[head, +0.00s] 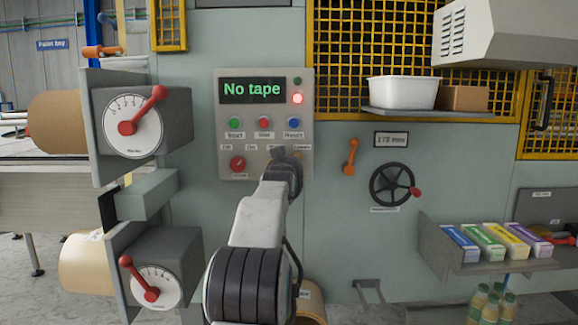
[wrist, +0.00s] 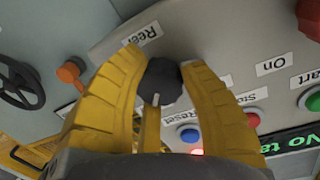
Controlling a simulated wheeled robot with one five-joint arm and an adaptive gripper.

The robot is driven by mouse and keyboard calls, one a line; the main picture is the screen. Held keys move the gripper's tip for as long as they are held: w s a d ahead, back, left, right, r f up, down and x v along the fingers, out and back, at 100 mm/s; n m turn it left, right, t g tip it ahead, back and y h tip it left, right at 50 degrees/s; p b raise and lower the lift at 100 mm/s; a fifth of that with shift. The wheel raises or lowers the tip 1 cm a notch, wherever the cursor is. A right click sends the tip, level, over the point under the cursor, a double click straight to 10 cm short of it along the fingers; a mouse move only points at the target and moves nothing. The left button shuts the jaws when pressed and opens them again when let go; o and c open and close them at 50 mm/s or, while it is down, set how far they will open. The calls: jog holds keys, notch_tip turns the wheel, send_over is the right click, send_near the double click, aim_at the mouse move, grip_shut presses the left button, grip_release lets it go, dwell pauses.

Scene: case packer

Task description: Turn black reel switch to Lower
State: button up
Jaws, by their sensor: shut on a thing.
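The black reel switch (wrist: 158,82) is a round knob on the grey control panel. In the wrist view it sits between my gripper's yellow fingers (wrist: 161,60), which are shut on its sides. Its white mark faces the bottom of the upside-down wrist view, slightly left. A Reel label (wrist: 137,33) shows beside it. In the head view my gripper (head: 283,158) is at the panel's lower right and hides the switch. A small label, seemingly Lower (head: 302,148), shows to its right; lettering near the switch is mostly covered.
The panel display (head: 252,90) reads "No tape", with a red lamp (head: 298,98) lit. Push buttons (head: 264,122) sit above the switch, and a red knob (head: 238,163) sits left. An orange lever (head: 350,157) and black handwheel (head: 392,186) are to the right.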

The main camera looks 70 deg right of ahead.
jog(key=shift+w, duration=0.1)
jog(key=o, duration=1.2)
jog(key=shift+a, duration=0.1)
jog(key=shift+v, duration=5.85)
jog(key=shift+f, duration=0.1)
